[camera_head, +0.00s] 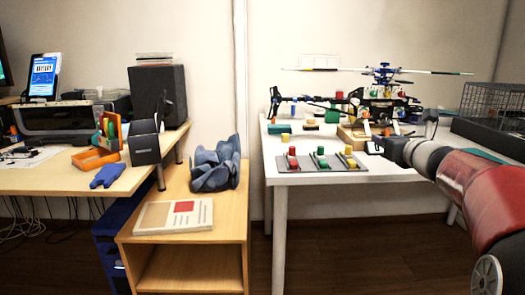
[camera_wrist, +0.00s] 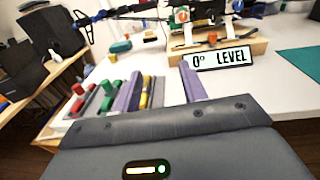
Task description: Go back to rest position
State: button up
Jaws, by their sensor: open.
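My gripper (camera_head: 374,146) reaches in from the right over the white table in the head view. In the wrist view its two purple fingers (camera_wrist: 160,82) stand apart with nothing between them. A model helicopter (camera_head: 383,98) stands on a wooden block at the back of the table, behind my gripper. A grey tray (camera_head: 306,166) with red, green and yellow pieces lies to the left of my gripper. The tray's pieces also show left of and behind the fingers in the wrist view, partly hidden by them.
A "0° LEVEL" sign (camera_wrist: 218,58) leans by the wooden block (camera_wrist: 262,46). A wire cage (camera_head: 493,105) stands at the table's right. Several small coloured pieces lie behind the tray. A wooden cabinet (camera_head: 150,254) and a desk (camera_head: 50,180) stand to the left.

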jog(key=s+a+f+n+g+y, duration=0.2)
jog(key=s+a+f+n+g, duration=0.15)
jog(key=s+a+n, duration=0.55)
jog(key=s+a+f+n+g+y, duration=0.1)
jog(key=s+a+f+n+g, duration=0.2)
jog(key=s+a+f+n, duration=0.45)
jog(key=s+f+n+g+h, duration=0.2)
jog(key=s+f+n, duration=0.3)
jog(key=s+n, duration=0.4)
jog(key=s+f+n+g+h, duration=0.3)
jog(key=s+f+n, duration=0.2)
jog(key=s+n, duration=0.4)
jog(key=s, duration=0.2)
jog(key=shift+s+a+f, duration=0.3)
jog(key=shift+s, duration=0.05)
